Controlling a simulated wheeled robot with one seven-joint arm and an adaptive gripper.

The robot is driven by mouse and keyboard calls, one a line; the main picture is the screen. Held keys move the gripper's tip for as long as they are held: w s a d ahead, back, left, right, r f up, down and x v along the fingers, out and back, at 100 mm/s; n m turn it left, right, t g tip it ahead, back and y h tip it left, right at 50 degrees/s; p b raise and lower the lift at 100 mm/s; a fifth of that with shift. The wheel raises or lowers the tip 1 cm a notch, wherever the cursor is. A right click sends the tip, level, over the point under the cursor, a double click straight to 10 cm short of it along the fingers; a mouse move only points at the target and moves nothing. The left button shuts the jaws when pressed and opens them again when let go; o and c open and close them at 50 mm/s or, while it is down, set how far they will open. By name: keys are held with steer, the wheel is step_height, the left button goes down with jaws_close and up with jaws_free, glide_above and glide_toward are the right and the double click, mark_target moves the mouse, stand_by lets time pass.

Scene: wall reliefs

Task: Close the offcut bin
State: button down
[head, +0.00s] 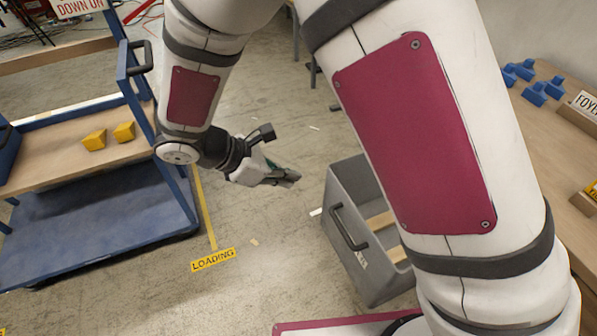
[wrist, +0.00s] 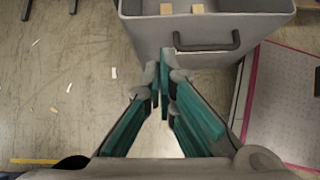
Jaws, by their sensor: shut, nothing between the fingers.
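The offcut bin (head: 340,255) is a grey, open-topped box with a dark bar handle (head: 348,227) on its front face. Light wooden offcuts (head: 382,221) lie inside. It stands out in front of the workbench, and my arm hides its right part. My gripper (head: 294,178) is shut and empty, in the air to the left of the bin in the head view. In the wrist view, my gripper (wrist: 164,72) points at the bin's front (wrist: 155,35), with the fingertips left of the handle (wrist: 206,46). I cannot tell whether they touch the front.
A blue cart (head: 95,225) with yellow blocks (head: 95,140) stands at the left. A wooden workbench (head: 565,160) with blue blocks (head: 533,93) is at the right. A floor label reading LOADING (head: 213,260) lies between cart and bin, where the floor is mostly clear.

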steer(key=a+f, duration=0.2)
steer(key=b, duration=0.5)
glide_toward(336, 189)
steer(key=shift+n, duration=0.4)
steer(key=shift+x, duration=2.45)
steer(key=shift+f, duration=0.15)
steer(key=w+d, duration=0.3)
steer(key=d, duration=0.6)
steer(key=w+d+b, duration=0.1)
steer(key=w+d, duration=0.2)
steer(key=d, duration=0.7)
steer(key=w+d, duration=0.4)
steer(key=d, duration=0.6)
steer(key=shift+d, duration=0.2)
steer(key=shift+w, duration=0.1)
